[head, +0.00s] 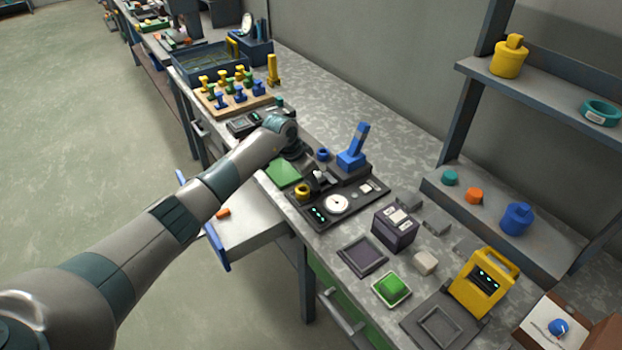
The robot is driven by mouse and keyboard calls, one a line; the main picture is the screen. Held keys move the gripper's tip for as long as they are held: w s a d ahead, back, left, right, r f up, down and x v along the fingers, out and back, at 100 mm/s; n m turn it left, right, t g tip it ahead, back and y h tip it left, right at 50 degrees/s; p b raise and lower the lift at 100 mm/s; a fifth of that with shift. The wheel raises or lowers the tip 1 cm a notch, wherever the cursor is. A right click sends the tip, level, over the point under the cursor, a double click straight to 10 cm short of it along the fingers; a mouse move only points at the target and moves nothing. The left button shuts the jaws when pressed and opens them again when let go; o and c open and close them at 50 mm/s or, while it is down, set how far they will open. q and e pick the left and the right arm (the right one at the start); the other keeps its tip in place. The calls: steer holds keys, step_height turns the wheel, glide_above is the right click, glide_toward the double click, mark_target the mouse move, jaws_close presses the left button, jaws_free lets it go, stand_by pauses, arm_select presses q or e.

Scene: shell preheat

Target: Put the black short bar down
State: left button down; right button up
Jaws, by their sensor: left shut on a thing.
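My left arm comes in from the lower left and reaches over the workbench. My left gripper (294,152) is at its end, low over the bench, just behind the green mat and left of the blue ring. It is shut on a dark thing, taken as the black short bar, whose outline merges with the dark fingers. I cannot tell whether the bar touches the bench. My right gripper is not in view.
A dark panel (337,204) with a dial and a blue lever (355,148) stand right of the gripper. A green mat (283,173) lies in front. A peg board (232,103) stands behind. A yellow device (483,282) and a shelf (505,210) are at right.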

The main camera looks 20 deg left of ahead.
arm_select(q)
steer(key=shift+f, duration=0.1)
steer(key=c, duration=1.7)
jaws_free()
steer(key=shift+o, duration=0.2)
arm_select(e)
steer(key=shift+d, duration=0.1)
arm_select(q)
steer(key=shift+r, duration=0.25)
